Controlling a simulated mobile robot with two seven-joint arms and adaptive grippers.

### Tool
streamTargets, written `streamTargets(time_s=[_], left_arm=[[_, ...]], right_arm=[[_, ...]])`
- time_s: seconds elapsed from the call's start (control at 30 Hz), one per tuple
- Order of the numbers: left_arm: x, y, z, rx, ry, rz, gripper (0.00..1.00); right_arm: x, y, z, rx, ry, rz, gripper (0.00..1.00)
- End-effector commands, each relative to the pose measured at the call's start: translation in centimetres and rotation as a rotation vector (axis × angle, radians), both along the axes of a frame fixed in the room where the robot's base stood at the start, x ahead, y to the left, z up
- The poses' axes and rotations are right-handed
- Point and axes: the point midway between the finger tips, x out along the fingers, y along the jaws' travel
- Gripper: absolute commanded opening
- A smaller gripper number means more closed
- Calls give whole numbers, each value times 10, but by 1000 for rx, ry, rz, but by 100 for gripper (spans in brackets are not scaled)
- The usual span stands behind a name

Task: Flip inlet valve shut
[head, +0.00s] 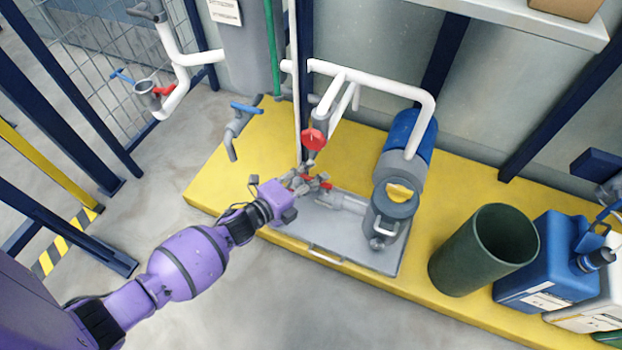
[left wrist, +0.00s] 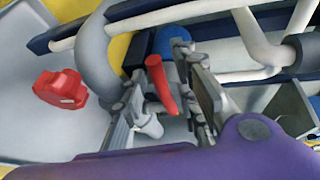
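My left gripper (head: 298,185) reaches in from the left to the pipework at the left end of the grey tray. In the left wrist view, its two fingers (left wrist: 168,88) stand apart, with a red valve lever (left wrist: 160,84) in the gap between them. I see space beside the lever, so the fingers do not look closed on it. In the head view, small red parts (head: 325,186) show at the fingertips, partly hidden by the gripper. I cannot tell for certain which valve is the inlet valve. My right gripper is not in view.
A red valve handle (head: 313,138) sits on the pipe just above the gripper. A pump with a blue motor (head: 408,132) stands right of it. A blue-handled tap (head: 238,125) is to the left. A green bin (head: 484,250) and blue canister (head: 545,258) stand at right.

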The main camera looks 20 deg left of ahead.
Motion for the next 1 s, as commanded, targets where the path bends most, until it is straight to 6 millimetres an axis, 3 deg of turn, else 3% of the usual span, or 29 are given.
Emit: streamTargets(time_s=[0.13, 0.37, 1.0], left_arm=[[0, 0, 0, 0, 0, 0, 28], [-1, 0, 0, 0, 1, 0, 0], [-1, 4, -3, 8, 5, 12, 0]], right_arm=[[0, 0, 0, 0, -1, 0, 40], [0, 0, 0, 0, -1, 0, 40], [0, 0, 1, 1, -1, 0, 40]])
